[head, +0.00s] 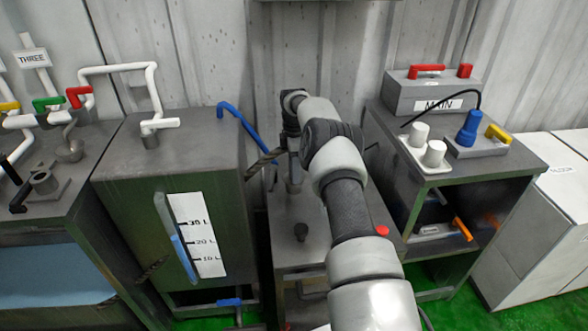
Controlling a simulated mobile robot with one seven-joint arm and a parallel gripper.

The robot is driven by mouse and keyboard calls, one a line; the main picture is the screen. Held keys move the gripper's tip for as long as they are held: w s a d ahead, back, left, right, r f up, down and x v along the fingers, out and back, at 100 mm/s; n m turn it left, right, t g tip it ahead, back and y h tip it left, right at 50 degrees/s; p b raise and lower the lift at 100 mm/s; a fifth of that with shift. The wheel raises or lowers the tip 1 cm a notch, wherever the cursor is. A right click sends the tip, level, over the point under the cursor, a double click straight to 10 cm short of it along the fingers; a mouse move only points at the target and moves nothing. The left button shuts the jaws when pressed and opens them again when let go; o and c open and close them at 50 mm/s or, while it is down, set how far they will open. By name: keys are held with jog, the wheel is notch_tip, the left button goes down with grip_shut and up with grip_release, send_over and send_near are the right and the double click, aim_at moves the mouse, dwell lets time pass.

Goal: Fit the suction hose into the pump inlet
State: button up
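My gripper (293,183) points down over the dark middle cabinet, at the far end of my arm. Its fingers are small and partly hidden, so I cannot tell whether they are open or shut, or whether they hold anything. A bent blue pipe or hose (240,122) runs from the top right of the grey tank down toward the gripper; I cannot tell whether this is the suction hose.
The grey tank (130,215) with a litre scale (197,235) stands left of the middle cabinet (285,253). A right cabinet (535,150) carries a MAIN box (410,95), white knobs (434,153) and a blue plug (469,128). Coloured valve handles stand at the far left.

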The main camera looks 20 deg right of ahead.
notch_tip(320, 180, up, 17)
jog(key=p, duration=0.3)
jog(key=shift+r, duration=0.2)
dwell(0.5)
jog(key=s+a+r+m+t+p, duration=0.1)
jog(key=s+a+r+m+p, duration=0.2)
jog(key=r, duration=0.6)
jog(key=s+a+r+m+t+h+p, duration=0.1)
jog(key=s+a+r, duration=0.4)
jog(key=r, duration=0.4)
jog(key=s+a+r+m+t+p, duration=0.15)
jog(key=s+r, duration=0.35)
jog(key=r, duration=0.5)
jog(key=s+a+m+p, duration=0.1)
jog(key=s+m+p, duration=0.1)
jog(key=s, duration=0.8)
jog(key=s+a+m+t+p, duration=0.1)
jog(key=s+m, duration=0.4)
jog(key=s, duration=0.5)
jog(key=s+a+m+t+y+p, duration=0.1)
jog(key=s+a+m+p, duration=0.2)
jog(key=s, duration=0.7)
jog(key=shift+s+r, duration=0.25)
jog(key=shift+s, duration=0.05)
